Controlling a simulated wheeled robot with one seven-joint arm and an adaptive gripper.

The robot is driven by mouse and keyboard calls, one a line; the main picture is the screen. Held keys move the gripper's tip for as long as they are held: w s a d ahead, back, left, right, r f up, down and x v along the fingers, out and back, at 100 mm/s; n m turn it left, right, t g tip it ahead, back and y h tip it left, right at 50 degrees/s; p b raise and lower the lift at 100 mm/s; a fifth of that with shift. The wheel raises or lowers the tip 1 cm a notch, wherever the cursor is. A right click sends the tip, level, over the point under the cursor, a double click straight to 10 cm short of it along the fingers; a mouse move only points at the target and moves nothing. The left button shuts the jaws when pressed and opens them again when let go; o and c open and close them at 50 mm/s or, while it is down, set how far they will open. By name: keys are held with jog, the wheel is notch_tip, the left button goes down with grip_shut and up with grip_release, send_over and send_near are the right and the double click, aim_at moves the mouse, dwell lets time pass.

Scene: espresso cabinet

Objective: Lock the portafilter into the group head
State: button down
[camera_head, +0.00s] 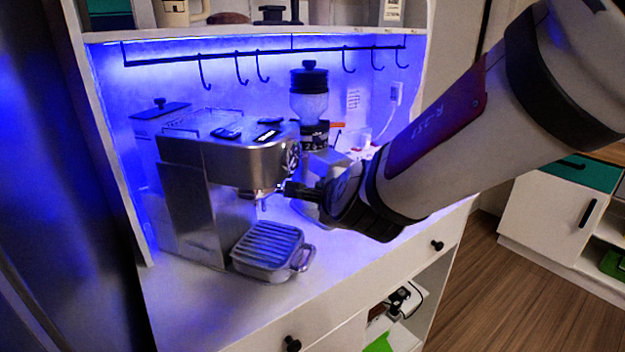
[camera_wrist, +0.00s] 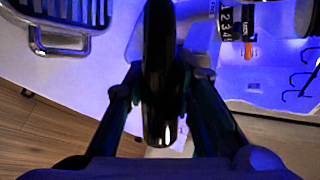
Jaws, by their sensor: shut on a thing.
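The espresso machine (camera_head: 220,170) stands on the cabinet's counter at the left in the head view. Its group head (camera_head: 262,190) is under the front of the machine's upper body. My gripper (camera_head: 300,190) is at the front right of the group head, partly hidden by my own arm. In the wrist view my gripper (camera_wrist: 160,110) is shut on the dark portafilter handle (camera_wrist: 158,120). The portafilter (camera_head: 266,193) is at or just under the group head in the head view; whether it is seated or turned tight I cannot tell.
The silver drip tray (camera_head: 268,248) sits below the group head and also shows in the wrist view (camera_wrist: 50,25). A coffee grinder (camera_head: 309,95) stands behind my gripper. Hooks (camera_head: 240,68) hang from a rail above. The front counter (camera_head: 215,310) is clear.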

jog(key=c, duration=1.3)
grip_release()
